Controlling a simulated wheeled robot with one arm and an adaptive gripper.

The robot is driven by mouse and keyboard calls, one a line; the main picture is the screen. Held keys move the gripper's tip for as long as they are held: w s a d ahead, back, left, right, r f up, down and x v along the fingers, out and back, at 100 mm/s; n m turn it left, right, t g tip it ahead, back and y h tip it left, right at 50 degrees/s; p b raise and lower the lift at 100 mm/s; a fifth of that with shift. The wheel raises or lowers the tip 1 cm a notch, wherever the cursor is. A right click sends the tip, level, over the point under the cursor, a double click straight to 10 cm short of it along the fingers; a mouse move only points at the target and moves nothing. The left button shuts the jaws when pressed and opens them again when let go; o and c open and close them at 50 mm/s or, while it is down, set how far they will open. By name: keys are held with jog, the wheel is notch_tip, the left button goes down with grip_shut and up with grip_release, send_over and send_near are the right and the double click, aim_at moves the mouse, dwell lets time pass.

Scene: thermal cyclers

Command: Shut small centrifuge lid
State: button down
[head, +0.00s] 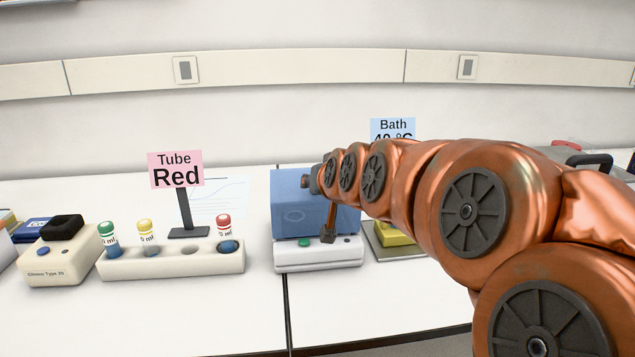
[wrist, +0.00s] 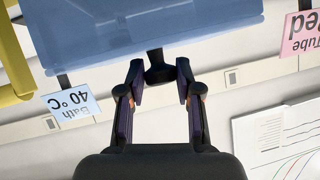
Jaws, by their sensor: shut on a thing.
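The small centrifuge has a white base (head: 318,256) with a green button on its front, and a translucent blue lid (head: 291,215). The lid stands up over the base; its exact angle is hard to tell. My arm crosses in front of the lid's right part in the head view. In the wrist view the lid (wrist: 130,25) fills the top, with a dark knob (wrist: 158,72) at its edge. My gripper (wrist: 160,79) has its two fingers on either side of this knob, shut on it. In the head view the fingertips cannot be made out clearly.
A white tube rack (head: 170,264) with capped tubes and a "Tube Red" sign (head: 176,170) stands left of the centrifuge. A yellow device (head: 392,234) with a "Bath" sign (head: 393,129) is close on the right. Bare bench lies in front.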

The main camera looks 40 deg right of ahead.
jog(key=shift+a+f, duration=0.15)
jog(key=shift+f, duration=0.4)
jog(key=c, duration=0.8)
grip_release()
jog(key=shift+r, duration=0.15)
notch_tip(320, 180, up, 10)
jog(key=shift+f, duration=0.25)
jog(key=shift+r, duration=0.35)
